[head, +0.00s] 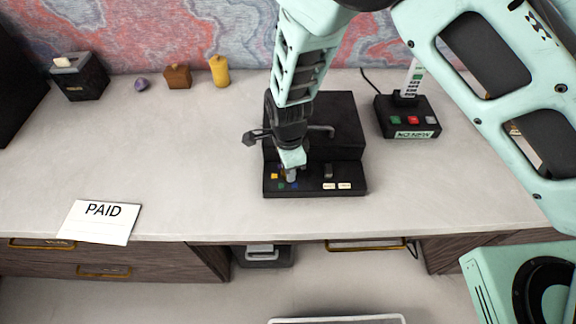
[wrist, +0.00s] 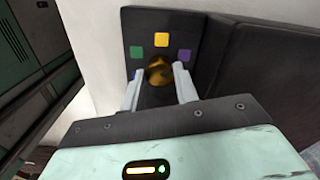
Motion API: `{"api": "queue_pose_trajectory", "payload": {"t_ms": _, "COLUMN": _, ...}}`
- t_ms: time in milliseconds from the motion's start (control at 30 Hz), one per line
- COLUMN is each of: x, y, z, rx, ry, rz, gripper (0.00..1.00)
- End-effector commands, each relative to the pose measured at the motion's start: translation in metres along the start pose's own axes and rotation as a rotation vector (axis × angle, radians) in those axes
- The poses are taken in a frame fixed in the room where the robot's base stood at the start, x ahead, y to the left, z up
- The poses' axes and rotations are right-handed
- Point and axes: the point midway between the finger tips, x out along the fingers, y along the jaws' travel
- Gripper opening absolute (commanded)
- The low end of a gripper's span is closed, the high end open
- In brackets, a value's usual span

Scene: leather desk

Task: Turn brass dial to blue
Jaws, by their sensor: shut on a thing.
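The brass dial (wrist: 158,70) sits on a black panel, between my gripper's two pale fingers in the wrist view. My gripper (wrist: 159,87) is shut on it. Around the dial in this view are a green patch (wrist: 135,52), a yellow-orange patch (wrist: 162,39) and a purple patch (wrist: 184,54). In the head view my gripper (head: 291,174) points down onto the left part of the black control box (head: 311,188) and hides the dial. A small blue patch (head: 295,186) shows there near the front edge. Where the dial points cannot be told.
The box has a dark switch (head: 328,171) and pale buttons (head: 337,186) to the right of the gripper. Another button box (head: 407,118) stands further right. A PAID card (head: 100,222) lies front left.

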Motion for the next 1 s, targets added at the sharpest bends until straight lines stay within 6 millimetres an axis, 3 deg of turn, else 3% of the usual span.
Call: {"api": "queue_pose_trajectory", "payload": {"t_ms": 1000, "x": 0.0003, "y": -0.0025, "z": 0.0001, "rx": -0.965, "ry": 0.001, "rz": -0.002, "gripper": 0.07}}
